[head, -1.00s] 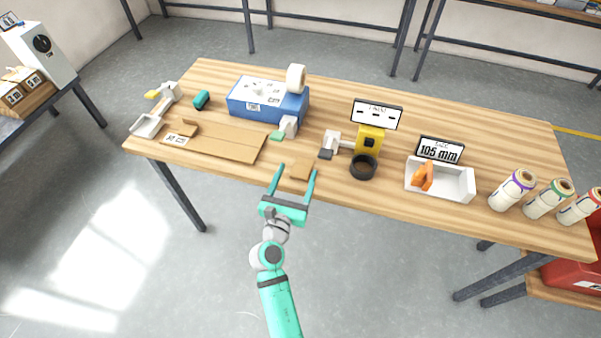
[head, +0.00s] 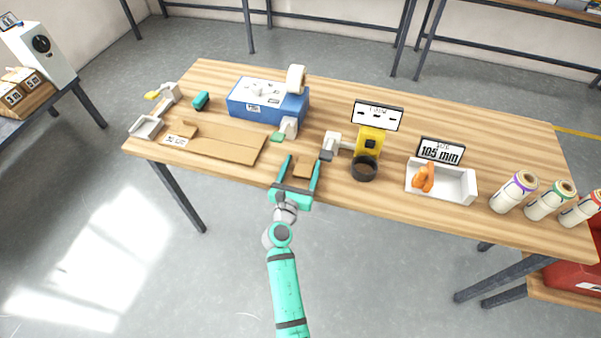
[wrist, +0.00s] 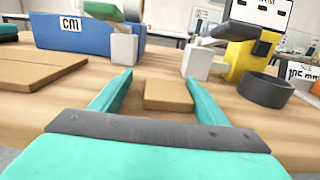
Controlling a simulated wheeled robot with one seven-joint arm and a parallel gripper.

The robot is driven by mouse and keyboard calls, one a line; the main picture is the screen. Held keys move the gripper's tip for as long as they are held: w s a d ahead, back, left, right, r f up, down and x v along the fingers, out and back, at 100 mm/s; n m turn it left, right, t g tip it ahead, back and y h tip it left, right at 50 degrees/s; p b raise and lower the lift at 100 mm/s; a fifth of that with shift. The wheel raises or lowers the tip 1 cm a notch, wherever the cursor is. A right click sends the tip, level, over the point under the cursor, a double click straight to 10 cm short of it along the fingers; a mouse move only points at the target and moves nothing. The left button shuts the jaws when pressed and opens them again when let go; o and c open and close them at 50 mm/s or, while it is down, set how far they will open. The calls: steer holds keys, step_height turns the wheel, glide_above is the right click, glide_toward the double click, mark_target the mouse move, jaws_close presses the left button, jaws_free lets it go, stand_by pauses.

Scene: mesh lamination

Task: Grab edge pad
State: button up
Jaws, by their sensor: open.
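The edge pad appears to be the small brown block (head: 304,168) lying on the wooden table near its front edge. It also shows in the wrist view (wrist: 168,95), between and just beyond my fingertips. My gripper (head: 304,158) is open, with one teal finger on each side of the block. In the wrist view my gripper (wrist: 160,82) has its fingers apart, with nothing held. I cannot tell whether either finger touches the block.
A brown cardboard sheet (head: 225,143) lies to the left. A blue machine (head: 265,100) stands behind. A yellow device (head: 370,140) and a dark ring (head: 365,168) stand to the right. A white tray (head: 455,185) with orange items is farther right.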

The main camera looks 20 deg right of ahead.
steer(key=shift+s+a, duration=0.1)
steer(key=shift+a, duration=0.1)
steer(key=shift+s, duration=0.15)
steer(key=shift+s+d, duration=0.1)
steer(key=shift+d, duration=0.15)
steer(key=shift+c, duration=0.6)
steer(key=shift+s+d, duration=0.15)
steer(key=shift+d, duration=0.1)
steer(key=c, duration=1)
steer(key=shift+a, duration=0.15)
steer(key=shift+a+r, duration=0.1)
